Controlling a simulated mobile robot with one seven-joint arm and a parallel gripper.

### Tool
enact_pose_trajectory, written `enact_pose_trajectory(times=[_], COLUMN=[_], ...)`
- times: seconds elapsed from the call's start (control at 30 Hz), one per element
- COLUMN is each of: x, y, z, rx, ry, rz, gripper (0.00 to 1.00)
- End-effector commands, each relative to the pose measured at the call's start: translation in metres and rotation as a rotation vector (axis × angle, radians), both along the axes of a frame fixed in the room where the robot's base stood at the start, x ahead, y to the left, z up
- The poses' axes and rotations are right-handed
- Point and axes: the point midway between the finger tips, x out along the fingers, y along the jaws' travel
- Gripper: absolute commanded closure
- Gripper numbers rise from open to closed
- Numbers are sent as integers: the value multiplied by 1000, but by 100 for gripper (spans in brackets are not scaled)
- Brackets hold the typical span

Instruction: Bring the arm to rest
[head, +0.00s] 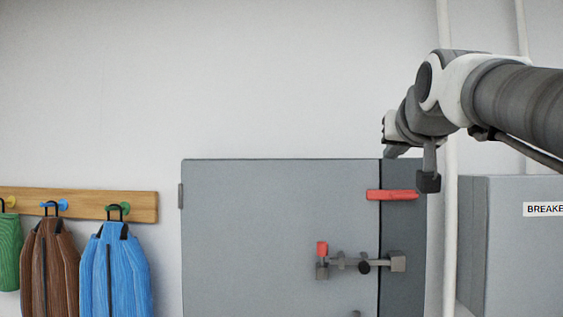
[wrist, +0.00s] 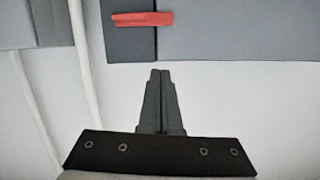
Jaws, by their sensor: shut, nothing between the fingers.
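My arm reaches in from the right edge of the head view, with my gripper (head: 428,182) at its end in front of the upper right corner of a grey cabinet (head: 270,235). In the wrist view my gripper (wrist: 160,72) shows its two dark fingers together, with nothing between them. A red handle (head: 391,195) on the cabinet's right part is close to the gripper in the head picture. The red handle also shows at the top of the wrist view (wrist: 142,19), apart from the fingertips.
A latch bar with a red end (head: 322,249) crosses the cabinet's lower front. A labelled grey breaker box (head: 525,250) and white pipes (head: 450,230) are on the right. A wooden rack (head: 85,203) with hanging bags is on the left.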

Motion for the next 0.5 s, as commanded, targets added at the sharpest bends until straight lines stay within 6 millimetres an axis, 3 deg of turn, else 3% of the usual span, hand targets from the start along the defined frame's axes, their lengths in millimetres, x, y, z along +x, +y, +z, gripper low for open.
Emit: enact_pose_trajectory(times=[0.27,0.37,0.5], x=[-8,-13,-29], y=[3,8,23], z=[-2,-19,-70], rx=[1,3,11], ry=[9,43,150], rz=[2,13,42], gripper=[100,100,100])
